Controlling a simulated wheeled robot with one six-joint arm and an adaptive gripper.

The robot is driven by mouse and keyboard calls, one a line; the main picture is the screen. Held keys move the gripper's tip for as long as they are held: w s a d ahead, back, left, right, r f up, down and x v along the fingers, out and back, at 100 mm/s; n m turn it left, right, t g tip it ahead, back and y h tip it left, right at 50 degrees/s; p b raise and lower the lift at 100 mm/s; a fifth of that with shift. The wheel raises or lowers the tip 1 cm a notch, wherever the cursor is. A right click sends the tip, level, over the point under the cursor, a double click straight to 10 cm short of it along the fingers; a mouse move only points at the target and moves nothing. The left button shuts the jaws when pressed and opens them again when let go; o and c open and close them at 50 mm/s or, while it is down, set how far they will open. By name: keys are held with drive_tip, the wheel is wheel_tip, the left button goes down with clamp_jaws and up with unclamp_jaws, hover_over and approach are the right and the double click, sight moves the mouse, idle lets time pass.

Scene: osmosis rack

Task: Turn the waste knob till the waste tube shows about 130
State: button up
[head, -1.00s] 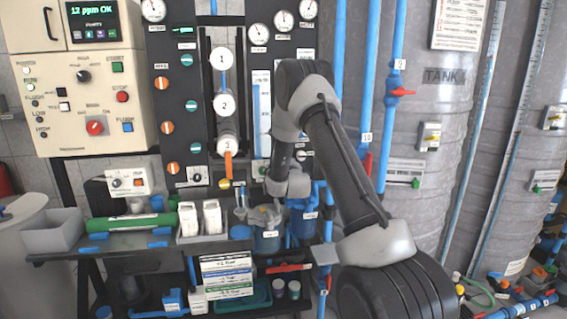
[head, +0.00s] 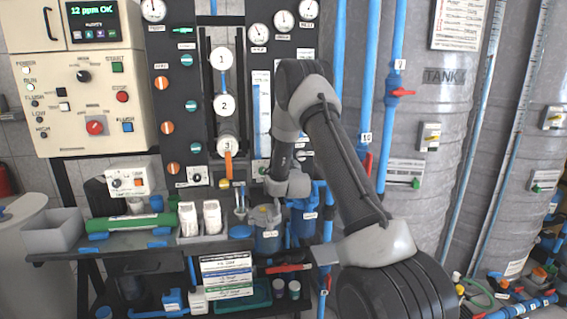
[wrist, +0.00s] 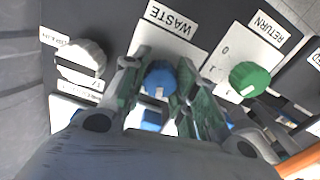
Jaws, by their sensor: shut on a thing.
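The blue waste knob (wrist: 160,78) sits below the WASTE label (wrist: 172,19) on the panel in the wrist view. A white mark shows on its near side. My gripper (wrist: 158,86) is shut on the knob, with one finger at each side. In the head view the knob and my fingertips are hidden behind my arm. A tube with a blue column (head: 262,110) stands on a white scale left of my arm. Its label and numbers are too small to read, so I cannot tell whether it is the waste tube.
In the wrist view a green knob (wrist: 249,79) under the RETURN label is close on the right, and a white knob (wrist: 80,62) is on the left. In the head view, upright blue pipes (head: 366,80) stand right of the panel, and a grey bench (head: 140,243) runs below it.

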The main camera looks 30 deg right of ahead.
drive_tip(key=m, duration=0.4)
drive_tip(key=shift+m, duration=2)
drive_tip(key=o, duration=1)
drive_tip(key=v, duration=1.2)
